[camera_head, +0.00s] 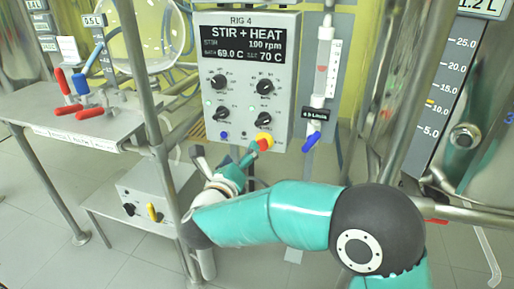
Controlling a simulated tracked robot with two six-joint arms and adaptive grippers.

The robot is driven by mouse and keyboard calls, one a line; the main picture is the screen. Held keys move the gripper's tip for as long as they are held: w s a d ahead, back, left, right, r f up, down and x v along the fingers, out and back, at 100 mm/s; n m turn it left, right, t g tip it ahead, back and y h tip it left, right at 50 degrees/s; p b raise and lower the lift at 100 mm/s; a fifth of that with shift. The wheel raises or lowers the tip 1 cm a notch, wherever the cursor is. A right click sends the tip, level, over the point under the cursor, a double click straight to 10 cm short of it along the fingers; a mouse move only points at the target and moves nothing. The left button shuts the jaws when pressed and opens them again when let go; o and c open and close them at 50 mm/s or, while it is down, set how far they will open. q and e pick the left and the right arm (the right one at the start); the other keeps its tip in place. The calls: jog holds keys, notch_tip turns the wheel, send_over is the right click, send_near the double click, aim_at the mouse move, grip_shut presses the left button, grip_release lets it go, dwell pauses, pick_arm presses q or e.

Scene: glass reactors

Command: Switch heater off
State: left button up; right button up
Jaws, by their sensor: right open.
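The grey control box (245,60), labelled RIG 4, hangs upright on the stand. Its display (243,44) reads STIR + HEAT, 100 rpm, bath 69.0 C, set 70 C. Below it are an upper left knob (218,81), an upper right knob (265,87), a lower left knob (222,112) and a lower right knob (264,114). Small green lights glow beside the knobs. A blue button (224,135) and a red and yellow button (264,142) sit along the bottom edge. My right gripper (228,163) is open, just below the box; contact is unclear. My left gripper is out of view.
A flowmeter with a blue handle (312,141) hangs right of the box. A metal table (60,105) with red and blue handles stands left. A lower box (146,205) with a black knob and yellow switch sits on a shelf. Metal posts stand close to my right arm.

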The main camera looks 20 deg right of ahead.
aim_at(261, 123)
pick_arm(q)
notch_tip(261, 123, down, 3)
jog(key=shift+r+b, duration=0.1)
jog(key=shift+b, duration=0.75)
pick_arm(e)
jog(key=w+d, duration=0.3)
jog(key=w, duration=0.1)
jog(key=w+d+m, duration=0.1)
jog(key=w+d, duration=0.2)
jog(key=w, duration=0.1)
jog(key=w+d+m, duration=0.1)
jog(key=w+d, duration=0.2)
jog(key=w, duration=0.2)
jog(key=shift+d+r+h, duration=0.25)
jog(key=shift+h, duration=0.15)
